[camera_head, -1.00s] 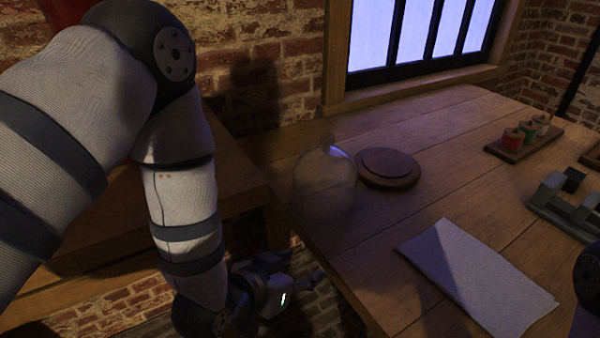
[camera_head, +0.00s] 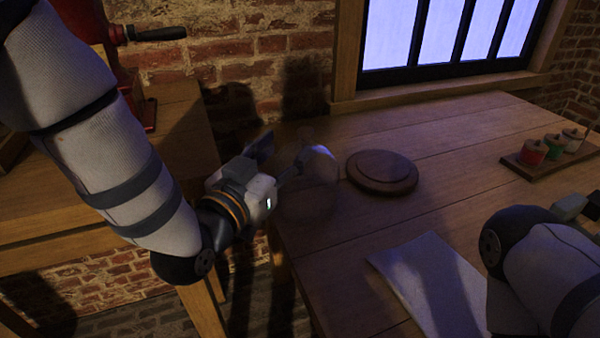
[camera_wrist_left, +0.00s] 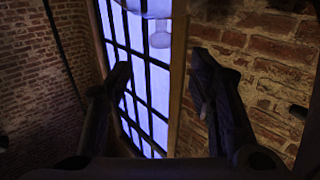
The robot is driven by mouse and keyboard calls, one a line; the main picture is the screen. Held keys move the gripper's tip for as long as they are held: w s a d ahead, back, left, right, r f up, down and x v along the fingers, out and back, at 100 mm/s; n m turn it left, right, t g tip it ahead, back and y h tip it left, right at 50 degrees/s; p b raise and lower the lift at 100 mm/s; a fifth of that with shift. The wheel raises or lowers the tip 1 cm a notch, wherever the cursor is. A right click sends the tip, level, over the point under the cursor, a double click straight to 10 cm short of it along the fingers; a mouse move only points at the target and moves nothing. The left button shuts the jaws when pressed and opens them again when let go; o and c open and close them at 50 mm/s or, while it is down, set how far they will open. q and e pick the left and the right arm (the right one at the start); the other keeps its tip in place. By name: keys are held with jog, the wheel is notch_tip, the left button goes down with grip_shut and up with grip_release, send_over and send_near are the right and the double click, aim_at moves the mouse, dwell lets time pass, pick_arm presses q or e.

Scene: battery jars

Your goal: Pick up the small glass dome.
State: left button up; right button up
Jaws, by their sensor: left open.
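The small glass dome (camera_head: 316,185) stands on the wooden table, left of a round wooden base; it is clear and hard to make out. My left gripper (camera_head: 277,158) is open and empty at the dome's upper left, one finger close to or overlapping the glass in the head view; I cannot tell whether they touch. In the left wrist view the open fingers (camera_wrist_left: 161,70) show apart, with a pale glassy knob (camera_wrist_left: 159,37) at the top between them.
The round wooden base (camera_head: 382,170) lies right of the dome. A white cloth or paper (camera_head: 425,280) lies in front, partly behind my right arm. A small rack with spools (camera_head: 540,155) is at the right. A second wooden table (camera_head: 60,210) is at left.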

aim_at(302, 137)
pick_arm(q)
jog(key=x, duration=0.3)
jog(key=f+x, duration=0.1)
jog(key=x, duration=0.2)
jog(key=b+x, duration=0.1)
jog(key=x, duration=0.2)
jog(key=shift+w+f, duration=0.2)
jog(key=shift+f, duration=0.05)
jog(key=shift+r, duration=0.15)
grip_shut()
